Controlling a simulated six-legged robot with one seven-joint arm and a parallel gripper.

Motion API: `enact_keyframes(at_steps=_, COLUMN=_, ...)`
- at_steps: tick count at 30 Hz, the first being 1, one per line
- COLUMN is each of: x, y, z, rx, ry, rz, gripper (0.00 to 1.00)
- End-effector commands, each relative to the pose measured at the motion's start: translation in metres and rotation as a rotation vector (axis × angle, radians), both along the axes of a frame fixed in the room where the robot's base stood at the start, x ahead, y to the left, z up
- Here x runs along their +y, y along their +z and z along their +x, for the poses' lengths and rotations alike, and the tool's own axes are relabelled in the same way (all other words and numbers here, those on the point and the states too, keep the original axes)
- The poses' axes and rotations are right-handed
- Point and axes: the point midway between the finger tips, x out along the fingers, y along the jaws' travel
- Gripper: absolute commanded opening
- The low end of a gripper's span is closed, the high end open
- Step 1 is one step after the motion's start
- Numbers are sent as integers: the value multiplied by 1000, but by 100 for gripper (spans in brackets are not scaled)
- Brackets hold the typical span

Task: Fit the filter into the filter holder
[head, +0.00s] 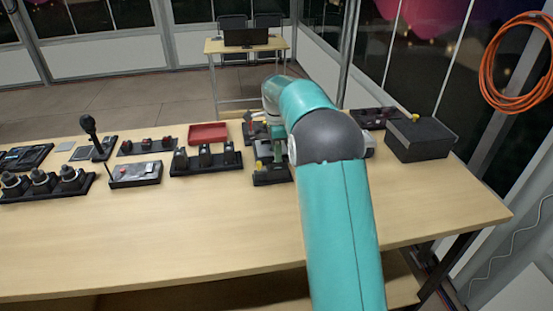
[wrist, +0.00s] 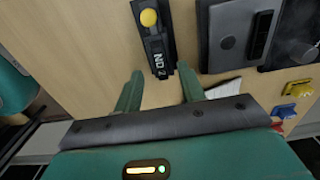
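The filter is a narrow black piece marked "ND 2" with a round yellow knob. It lies at the top middle of the wrist view (wrist: 159,52). My gripper (wrist: 158,88) is open, with its two green fingers apart and nothing between them. The filter's marked end is just beyond the fingertips, in line with the gap, and looks clear of both fingers. In the head view my arm hides most of the gripper area. I cannot pick out the filter holder for certain in either view.
A grey panel (wrist: 228,42) with a dark slot is right of the filter. Yellow and blue pieces (wrist: 290,98) are at the right edge. The table's front is bare.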

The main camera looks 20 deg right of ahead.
Motion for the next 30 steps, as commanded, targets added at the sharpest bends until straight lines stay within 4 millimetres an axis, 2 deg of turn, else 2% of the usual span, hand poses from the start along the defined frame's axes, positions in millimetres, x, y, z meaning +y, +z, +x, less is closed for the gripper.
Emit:
enact_keyframes(at_steps=6, x=0, y=50, z=1, rx=-2, ry=0, rz=1, gripper=40)
enact_keyframes(at_steps=12, x=0, y=81, z=0, rx=1, ry=0, rz=0, gripper=40)
enact_keyframes(at_steps=17, x=0, y=91, z=0, rx=2, ry=0, rz=0, gripper=40)
enact_keyframes(at_steps=30, x=0, y=91, z=0, rx=3, ry=0, rz=2, gripper=40)
